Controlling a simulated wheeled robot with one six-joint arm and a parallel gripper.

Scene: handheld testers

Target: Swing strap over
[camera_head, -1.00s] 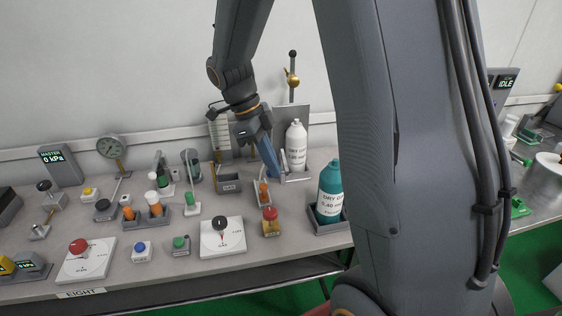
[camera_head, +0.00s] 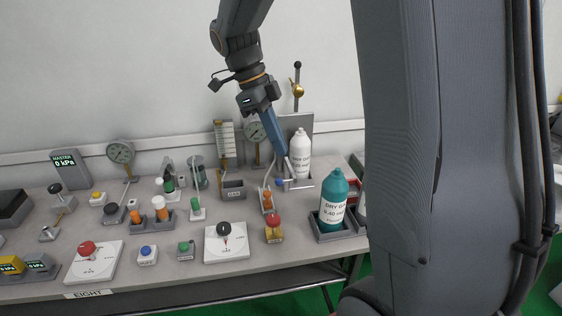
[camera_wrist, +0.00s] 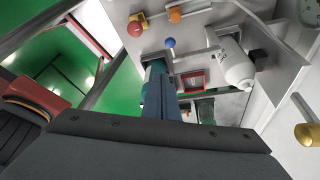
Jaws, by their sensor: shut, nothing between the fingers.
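My gripper (camera_head: 282,154) is shut and empty, its blue fingers pointing down beside the left front of a white bottle (camera_head: 301,152). The bottle stands upright in a holder against a grey back plate (camera_head: 306,122). A thin pale bar with a bend (camera_head: 290,172), which looks like the strap, is at the bottle's front left, just below the fingertips. I cannot tell whether they touch. In the wrist view the closed blue fingers (camera_wrist: 157,88) are in the middle and the white bottle (camera_wrist: 233,66) is to their right; the strap is not clear there.
A teal bottle (camera_head: 333,203) stands in a grey tray to the right front. An orange-topped tester (camera_head: 267,199) and a red-topped block (camera_head: 273,228) are in front. A brass-knobbed post (camera_head: 297,89) rises behind. My arm covers much of the right side.

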